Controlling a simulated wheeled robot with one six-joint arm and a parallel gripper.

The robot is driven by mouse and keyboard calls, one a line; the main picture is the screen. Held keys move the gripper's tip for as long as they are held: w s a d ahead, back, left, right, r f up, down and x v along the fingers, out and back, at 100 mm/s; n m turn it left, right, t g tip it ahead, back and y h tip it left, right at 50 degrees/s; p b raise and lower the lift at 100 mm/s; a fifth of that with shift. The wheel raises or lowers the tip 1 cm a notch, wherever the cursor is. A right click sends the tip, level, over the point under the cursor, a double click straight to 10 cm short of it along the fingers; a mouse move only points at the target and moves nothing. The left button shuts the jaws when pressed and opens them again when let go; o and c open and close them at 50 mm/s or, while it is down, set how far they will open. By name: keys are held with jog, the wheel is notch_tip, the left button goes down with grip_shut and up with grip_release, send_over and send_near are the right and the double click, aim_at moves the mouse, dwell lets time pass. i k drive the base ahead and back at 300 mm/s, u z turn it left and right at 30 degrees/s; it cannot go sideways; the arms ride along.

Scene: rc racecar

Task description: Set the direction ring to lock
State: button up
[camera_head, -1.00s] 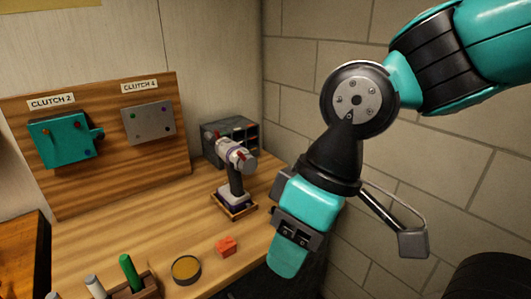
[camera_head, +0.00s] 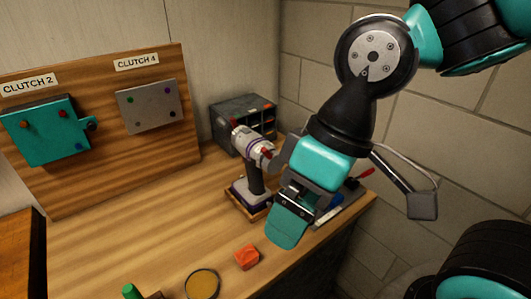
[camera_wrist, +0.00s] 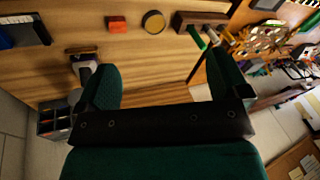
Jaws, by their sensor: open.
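A cordless drill (camera_head: 250,168) with a grey-white body and red parts stands upright on a small wooden base (camera_head: 243,206) on the workbench. Purple-edged bands show around its body; I cannot tell which one is the direction ring or read its setting. My gripper (camera_head: 287,227) is apart from the drill, to its right and nearer the camera. In the wrist view my gripper (camera_wrist: 162,78) is open, with nothing between its two green fingers. The drill (camera_wrist: 84,70) shows there just left of the left finger, partly hidden.
A wooden board (camera_head: 125,75) carries a teal plate labelled CLUTCH 2 and a grey plate labelled CLUTCH 4. A drawer cabinet (camera_head: 228,118) stands behind the drill. A red block (camera_head: 247,257) and a round yellow-topped tin (camera_head: 202,284) lie in front. The bench's left middle is clear.

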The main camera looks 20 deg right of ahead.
aim_at(271, 164)
jog(key=z, duration=1.9)
jog(key=k, duration=0.95)
jog(key=u, duration=1.6)
jog(key=i, duration=0.55)
jog(key=u, duration=0.05)
